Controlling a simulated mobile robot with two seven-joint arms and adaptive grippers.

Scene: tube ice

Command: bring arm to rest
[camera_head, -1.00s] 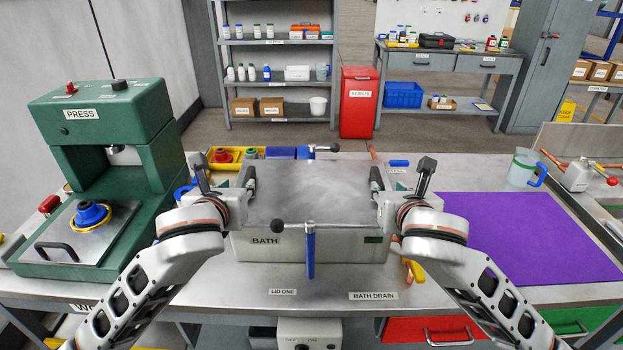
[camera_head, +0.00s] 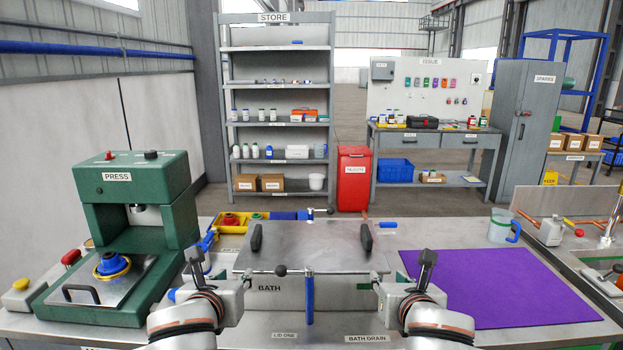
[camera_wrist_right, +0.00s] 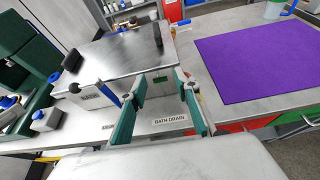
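The grey metal lid (camera_head: 310,245) lies over the bath (camera_head: 330,297), with its two black handles standing up; the lid also shows in the right wrist view (camera_wrist_right: 115,55). My left gripper (camera_head: 243,284) is low at the bath's front left corner, apart from the left handle (camera_head: 256,237); its fingers are not clear. My right gripper (camera_head: 380,288) is at the front right corner, apart from the right handle (camera_head: 366,237). In the right wrist view its teal-padded fingers (camera_wrist_right: 161,103) are spread with nothing held between them.
The green press (camera_head: 135,225) stands left. A purple mat (camera_head: 495,285) lies right, with a clear jug (camera_head: 499,227) behind it. A blue upright handle (camera_head: 309,298) stands before the bath. A yellow tray (camera_head: 232,226) is behind. Shelves and a red bin (camera_head: 353,180) are beyond the bench.

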